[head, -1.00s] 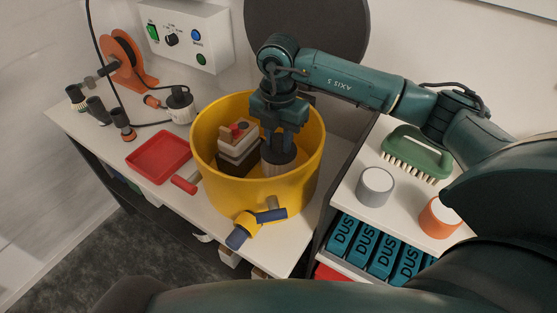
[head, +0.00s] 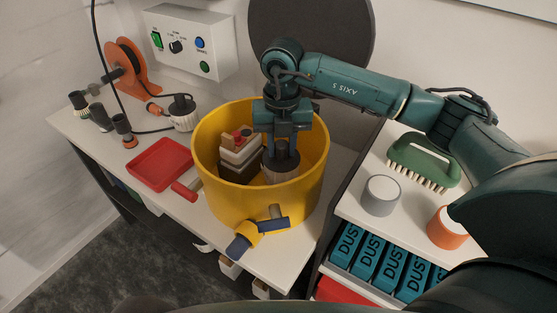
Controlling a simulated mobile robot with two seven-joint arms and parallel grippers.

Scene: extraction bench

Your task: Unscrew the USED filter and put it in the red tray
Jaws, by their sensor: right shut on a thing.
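My right gripper (head: 282,150) reaches down into the yellow drum (head: 262,206) and is shut on a filter (head: 280,172), a round piece with a dark top and a pale pleated side. The filter's lower part is hidden by the drum's front wall, so I cannot tell whether it is still seated. My left gripper is not in view.
A brown and cream block (head: 238,157) stands inside the drum, left of the filter. A blue-handled yellow valve (head: 252,238) sticks out in front. A green brush (head: 423,160), grey pot (head: 380,195) and orange pot (head: 447,228) are on the right shelf.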

